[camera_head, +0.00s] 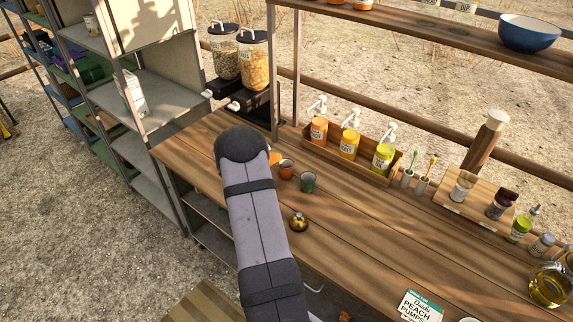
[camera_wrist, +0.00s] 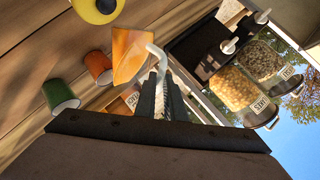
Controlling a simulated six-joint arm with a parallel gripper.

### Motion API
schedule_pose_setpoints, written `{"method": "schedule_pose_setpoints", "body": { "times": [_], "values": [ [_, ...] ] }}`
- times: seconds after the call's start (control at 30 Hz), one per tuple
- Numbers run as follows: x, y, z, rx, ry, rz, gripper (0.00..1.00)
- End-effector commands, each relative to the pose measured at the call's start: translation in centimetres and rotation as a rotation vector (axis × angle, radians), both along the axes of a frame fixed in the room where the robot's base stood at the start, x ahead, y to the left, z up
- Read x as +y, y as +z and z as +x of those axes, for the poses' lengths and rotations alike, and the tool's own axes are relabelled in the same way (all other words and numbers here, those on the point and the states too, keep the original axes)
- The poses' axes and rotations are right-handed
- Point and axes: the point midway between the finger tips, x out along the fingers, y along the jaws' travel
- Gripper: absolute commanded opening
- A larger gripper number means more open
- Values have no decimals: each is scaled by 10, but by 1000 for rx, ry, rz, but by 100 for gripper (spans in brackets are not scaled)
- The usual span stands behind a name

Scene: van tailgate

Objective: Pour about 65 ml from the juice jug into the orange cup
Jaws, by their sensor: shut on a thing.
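My gripper (camera_wrist: 160,75) is shut on the pale, bent handle (camera_wrist: 154,50) of the juice jug (camera_wrist: 130,55), which holds orange juice, in the wrist view. The jug's tilt is hard to judge. The orange cup (camera_wrist: 98,67) stands close beside the jug, apart from the gripper; its contents cannot be made out. In the head view the orange cup (camera_head: 286,169) stands on the counter just right of my arm. My arm hides the gripper and most of the jug there; only a sliver of orange (camera_head: 274,157) shows.
A green cup (camera_head: 308,182) stands right of the orange cup. A gold bell (camera_head: 299,222) sits nearer the front. Cereal dispensers (camera_head: 254,62) stand behind, and a wooden bottle rack (camera_head: 341,157) lies to the right. Bare counter (camera_head: 365,220) lies right of the bell.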

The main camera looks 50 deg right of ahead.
Motion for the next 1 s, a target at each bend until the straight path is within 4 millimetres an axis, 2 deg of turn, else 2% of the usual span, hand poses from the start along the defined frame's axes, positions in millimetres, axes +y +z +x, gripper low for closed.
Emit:
{"method": "schedule_pose_setpoints", "body": {
  "times": [1.0],
  "values": [
    [-11,6,-8,-44,-1,41,0]
  ]
}}
